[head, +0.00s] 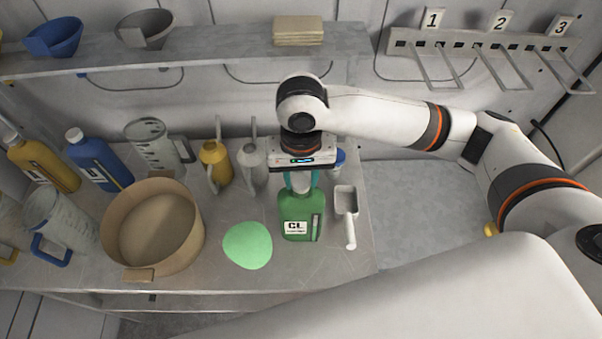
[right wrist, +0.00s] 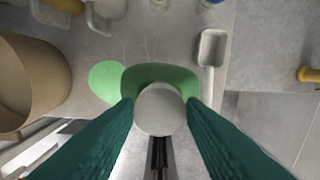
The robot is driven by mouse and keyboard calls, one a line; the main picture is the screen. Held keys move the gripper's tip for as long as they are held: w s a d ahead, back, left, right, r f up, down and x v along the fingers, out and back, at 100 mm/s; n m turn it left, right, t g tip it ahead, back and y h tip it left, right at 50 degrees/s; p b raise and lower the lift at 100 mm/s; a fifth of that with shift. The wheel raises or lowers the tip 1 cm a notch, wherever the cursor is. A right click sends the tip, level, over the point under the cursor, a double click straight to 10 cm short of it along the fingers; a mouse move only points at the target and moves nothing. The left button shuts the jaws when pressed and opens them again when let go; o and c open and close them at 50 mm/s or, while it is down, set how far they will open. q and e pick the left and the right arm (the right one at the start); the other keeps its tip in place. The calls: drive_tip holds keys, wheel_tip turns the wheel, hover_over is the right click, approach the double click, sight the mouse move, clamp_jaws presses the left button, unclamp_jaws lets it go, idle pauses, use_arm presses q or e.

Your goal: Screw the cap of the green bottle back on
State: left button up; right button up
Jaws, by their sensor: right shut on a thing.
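The green bottle (head: 296,222) stands upright on the bench in the head view, with a white label reading "CL". It also shows from above in the right wrist view (right wrist: 160,73). A round whitish cap (right wrist: 160,109) is over the bottle's neck. My right gripper (head: 300,182) points down over the bottle top. In the right wrist view its two teal fingers (right wrist: 160,112) are shut on the cap, one on each side. Whether the cap is threaded or only resting on the neck cannot be told. My left gripper is not in view.
A green round patch (head: 247,245) lies left of the bottle, and a scoop (head: 347,208) lies close on its right. The bench front is clear.

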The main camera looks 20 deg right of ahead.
drive_tip(key=shift+f, duration=0.55)
idle(0.7)
drive_tip(key=m, duration=0.5)
idle(0.3)
drive_tip(key=shift+a+m, duration=0.1)
drive_tip(key=shift+m, duration=0.7)
drive_tip(key=m, duration=0.3)
drive_tip(key=shift+m, duration=0.4)
